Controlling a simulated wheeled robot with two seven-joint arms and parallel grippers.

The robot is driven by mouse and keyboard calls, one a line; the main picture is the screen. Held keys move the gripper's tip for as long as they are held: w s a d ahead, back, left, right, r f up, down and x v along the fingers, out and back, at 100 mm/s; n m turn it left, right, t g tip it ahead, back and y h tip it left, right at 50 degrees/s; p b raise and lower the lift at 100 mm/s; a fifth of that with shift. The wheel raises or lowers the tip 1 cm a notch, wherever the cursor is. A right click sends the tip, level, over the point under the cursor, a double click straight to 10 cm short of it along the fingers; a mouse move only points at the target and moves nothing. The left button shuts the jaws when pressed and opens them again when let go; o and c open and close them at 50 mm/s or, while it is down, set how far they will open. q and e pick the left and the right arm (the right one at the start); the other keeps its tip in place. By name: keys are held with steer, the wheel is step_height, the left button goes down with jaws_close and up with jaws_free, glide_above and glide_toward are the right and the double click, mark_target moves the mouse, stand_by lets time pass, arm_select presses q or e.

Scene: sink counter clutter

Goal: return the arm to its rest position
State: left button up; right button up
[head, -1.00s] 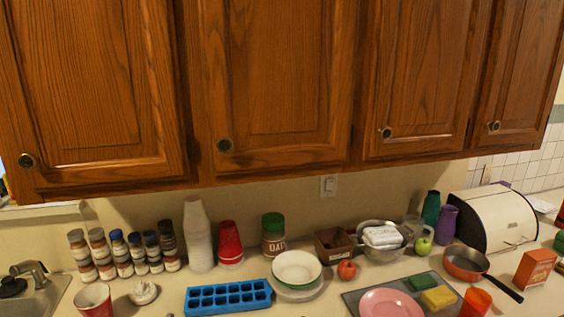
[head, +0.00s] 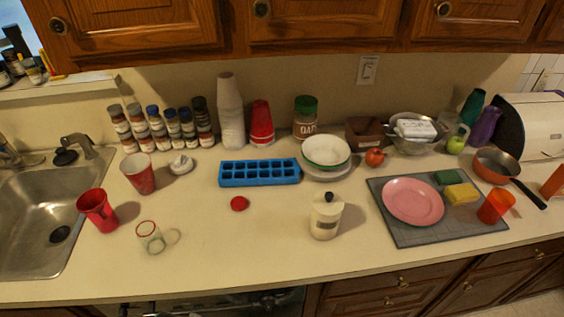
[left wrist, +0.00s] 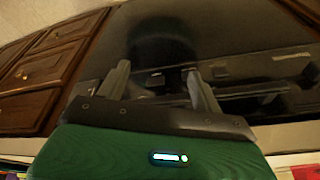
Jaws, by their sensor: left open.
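My left gripper (left wrist: 156,78) shows in the left wrist view, with its two grey fingers apart and nothing between them. Behind the fingers is a dark appliance front (left wrist: 235,45), with wooden drawers (left wrist: 35,75) to the left. In the head view neither of my grippers nor arms shows, so the right gripper is out of sight.
The counter's front middle (head: 260,260) is mostly clear. Near the front stand a clear jar (head: 150,238), a red cup (head: 98,211) and a cream canister (head: 326,216). A pink plate (head: 412,201) lies on a grey mat (head: 410,238). The sink (head: 38,215) is left.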

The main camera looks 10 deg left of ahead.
arm_select(q)
steer(key=s+f+g+b, duration=0.1)
steer(key=s+f+b, duration=0.1)
steer(key=f, duration=1.4)
steer(key=s+f+b, duration=0.2)
steer(key=f, duration=1.3)
steer(key=s+a+f+b, duration=0.2)
steer(key=s+f, duration=0.7)
steer(key=f, duration=0.1)
steer(key=s+a+f+g+b, duration=0.1)
steer(key=s+f+b, duration=0.1)
steer(key=s+f, duration=0.6)
step_height(320, 180, down, 3)
steer(key=shift+s+a+r, duration=0.15)
steer(key=shift+s+a, duration=0.2)
